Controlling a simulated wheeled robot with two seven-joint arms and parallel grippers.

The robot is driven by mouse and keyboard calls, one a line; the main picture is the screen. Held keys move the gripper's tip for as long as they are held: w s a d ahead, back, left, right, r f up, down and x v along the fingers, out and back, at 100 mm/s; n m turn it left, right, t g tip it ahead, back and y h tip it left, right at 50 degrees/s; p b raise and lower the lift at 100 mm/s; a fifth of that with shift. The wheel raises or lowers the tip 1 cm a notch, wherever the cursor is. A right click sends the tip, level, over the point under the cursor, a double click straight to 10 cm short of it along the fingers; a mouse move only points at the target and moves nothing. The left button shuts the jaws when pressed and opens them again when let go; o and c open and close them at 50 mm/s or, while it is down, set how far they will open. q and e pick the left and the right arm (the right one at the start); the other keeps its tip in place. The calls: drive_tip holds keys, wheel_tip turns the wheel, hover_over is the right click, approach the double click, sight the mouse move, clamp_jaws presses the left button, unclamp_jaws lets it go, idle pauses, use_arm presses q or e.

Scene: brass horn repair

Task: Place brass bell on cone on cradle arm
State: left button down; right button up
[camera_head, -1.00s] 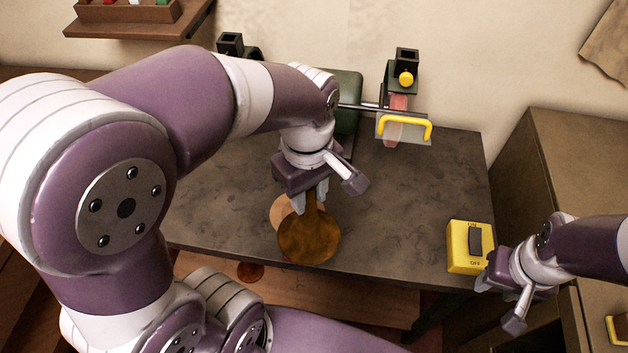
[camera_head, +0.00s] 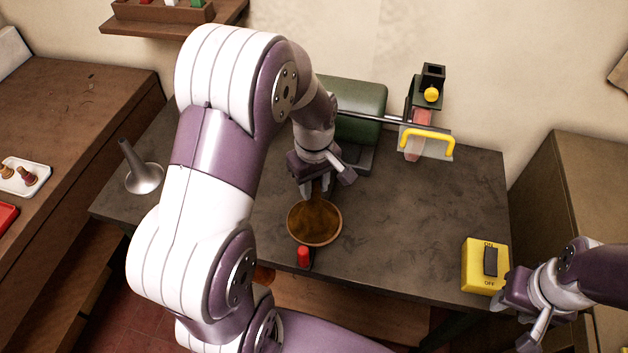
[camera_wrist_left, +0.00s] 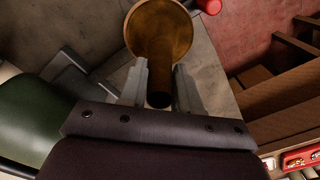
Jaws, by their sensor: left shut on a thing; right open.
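The brass bell (camera_head: 315,224) is a brown-gold flared piece with its wide rim facing my head camera. My left gripper (camera_head: 318,193) is shut on its narrow neck and holds it over the front part of the workbench. In the left wrist view the bell (camera_wrist_left: 160,35) extends out from between the two fingers (camera_wrist_left: 160,88). A grey metal cone (camera_head: 144,176) with a round base stands on the bench at the left. I cannot make out a cradle arm for certain. My right gripper (camera_head: 503,290) is open and empty beside the yellow switch box.
The yellow on/off switch box (camera_head: 484,266) sits at the bench's right front. A green machine (camera_head: 357,110) with a rod and yellow-handled guard (camera_head: 426,143) stands at the back. A red-topped piece (camera_head: 303,255) is at the front edge. The bench's right middle is clear.

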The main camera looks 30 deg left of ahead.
use_arm(q)
drive_tip(key=shift+w+f, duration=0.2)
drive_tip(key=c, duration=0.8)
unclamp_jaws()
drive_tip(key=shift+s+r, duration=0.1)
drive_tip(key=shift+r, duration=0.5)
wheel_tip(320, 180, up, 7)
drive_tip(key=shift+f+b, duration=0.15)
drive_tip(key=shift+b, duration=0.15)
wheel_tip(320, 180, up, 4)
drive_tip(key=p, duration=0.2)
drive_tip(key=shift+d+r+p, duration=0.1)
drive_tip(key=shift+r+p, duration=0.15)
drive_tip(key=shift+p, duration=0.15)
drive_tip(key=s+d+f+m, duration=0.1)
drive_tip(key=s+f+m, duration=0.1)
drive_tip(key=s+m, duration=0.1)
drive_tip(key=s+d+f+m+t, duration=0.1)
drive_tip(key=s+d+f+m, duration=0.1)
drive_tip(key=m, duration=0.3)
drive_tip(key=s+d+f+m, duration=0.2)
drive_tip(key=s+f+m, duration=0.1)
drive_tip(key=shift+s+m, duration=0.4)
